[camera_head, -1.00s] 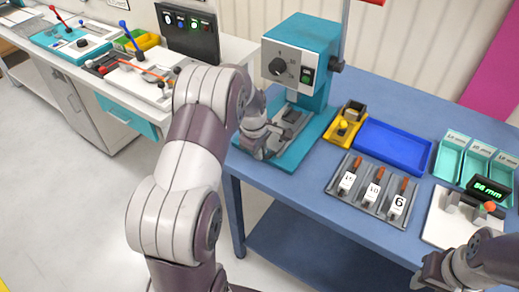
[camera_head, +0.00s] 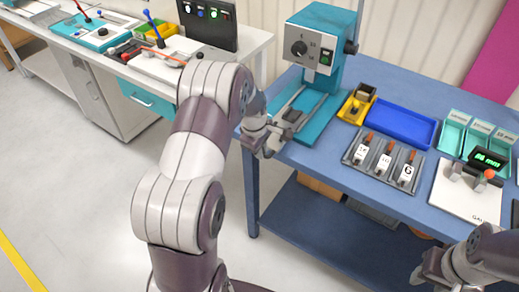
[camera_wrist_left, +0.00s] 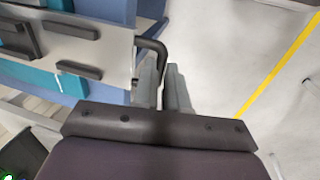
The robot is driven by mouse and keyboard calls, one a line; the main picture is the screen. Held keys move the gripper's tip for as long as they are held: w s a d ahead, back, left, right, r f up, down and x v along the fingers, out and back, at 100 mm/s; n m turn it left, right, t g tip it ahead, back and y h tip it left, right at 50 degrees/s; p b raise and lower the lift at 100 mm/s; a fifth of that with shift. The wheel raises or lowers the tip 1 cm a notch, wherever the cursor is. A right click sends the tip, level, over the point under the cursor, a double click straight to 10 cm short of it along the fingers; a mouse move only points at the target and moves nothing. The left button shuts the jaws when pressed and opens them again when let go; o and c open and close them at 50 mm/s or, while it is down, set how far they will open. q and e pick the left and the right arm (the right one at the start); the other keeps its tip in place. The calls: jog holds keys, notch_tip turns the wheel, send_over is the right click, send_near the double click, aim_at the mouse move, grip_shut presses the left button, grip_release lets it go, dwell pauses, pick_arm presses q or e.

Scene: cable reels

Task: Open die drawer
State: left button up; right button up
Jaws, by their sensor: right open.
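The die drawer is a light grey plate in the teal base of the press (camera_head: 318,48). In the left wrist view the drawer (camera_wrist_left: 112,50) carries several dark blocks and has a black bent handle (camera_wrist_left: 153,45) at its front. My left gripper (camera_head: 268,145) is at the drawer's front, by the table's front edge. In the left wrist view its fingers (camera_wrist_left: 163,88) are close together around the handle bar. The drawer sticks out past the base front; its far part is hidden. My right gripper (camera_head: 425,275) is open and empty at the lower right, before the table.
On the blue table (camera_head: 330,165) stand a yellow bin (camera_head: 357,104), a blue tray (camera_head: 395,122), a grey rack (camera_head: 383,165) with several numbered tools, and a gauge board (camera_head: 465,195). A white bench (camera_head: 140,75) stands to the left. The floor (camera_head: 75,190) in front is clear.

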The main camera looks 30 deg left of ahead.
pick_arm(q)
jog(key=o, duration=0.4)
jog(key=shift+s, duration=0.2)
jog(key=shift+a, duration=0.1)
jog(key=r, duration=0.4)
jog(key=s+r+b, duration=0.1)
jog(key=r, duration=0.3)
jog(key=s+r, duration=0.1)
jog(key=r, duration=0.3)
jog(key=shift+s+a+r, duration=0.1)
jog(key=shift+s+r, duration=0.05)
jog(key=shift+s, duration=0.05)
